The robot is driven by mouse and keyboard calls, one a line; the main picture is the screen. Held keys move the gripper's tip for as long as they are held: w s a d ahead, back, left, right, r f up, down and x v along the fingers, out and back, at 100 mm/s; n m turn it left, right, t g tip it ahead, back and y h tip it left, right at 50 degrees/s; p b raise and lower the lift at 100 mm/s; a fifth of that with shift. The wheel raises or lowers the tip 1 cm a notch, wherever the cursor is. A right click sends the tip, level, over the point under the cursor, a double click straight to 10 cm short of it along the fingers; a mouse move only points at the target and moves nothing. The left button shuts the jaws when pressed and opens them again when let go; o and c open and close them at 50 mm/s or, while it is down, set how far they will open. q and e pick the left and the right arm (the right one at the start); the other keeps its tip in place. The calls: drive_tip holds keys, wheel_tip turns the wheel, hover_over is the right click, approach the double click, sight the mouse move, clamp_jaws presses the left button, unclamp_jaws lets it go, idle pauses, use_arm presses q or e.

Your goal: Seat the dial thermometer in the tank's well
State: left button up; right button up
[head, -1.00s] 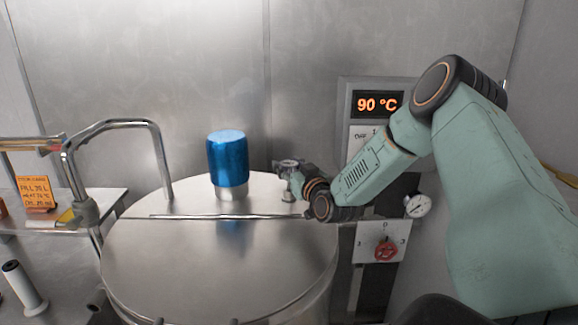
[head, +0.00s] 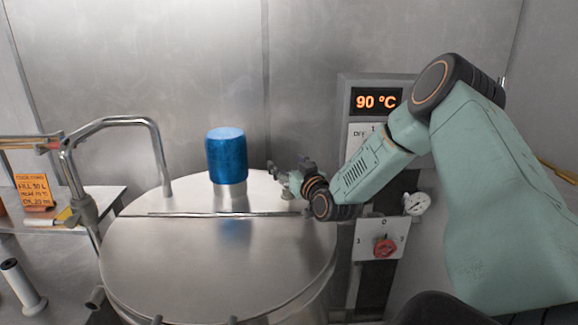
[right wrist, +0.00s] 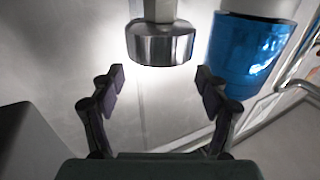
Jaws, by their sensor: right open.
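A round steel head on a narrower pale post, which looks like the dial thermometer (right wrist: 160,44), is in the right wrist view, where the scene appears upside down. Its dial face is not seen. In the head view a small steel fitting (head: 289,192) stands on the right of the tank lid (head: 200,255), mostly behind my gripper. I cannot tell how deep the stem sits in the well. My right gripper (head: 288,168) is open at this spot; in the wrist view its fingertips (right wrist: 161,78) are spread wide, just short of the steel head. My left gripper is not in view.
A blue cylinder (head: 227,158) on a steel base stands on the lid, left of my gripper. A bent pipe (head: 155,150) rises at the lid's left. A 90 °C display (head: 377,102), a white gauge (head: 417,203) and a red knob (head: 385,247) are at right.

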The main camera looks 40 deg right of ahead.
drive_tip(key=v, duration=0.7)
drive_tip(key=shift+s, duration=0.3)
drive_tip(key=shift+w+r, duration=0.1)
drive_tip(key=shift+w, duration=0.1)
idle(0.9)
drive_tip(key=shift+x, duration=3.65)
drive_tip(key=shift+a, duration=0.1)
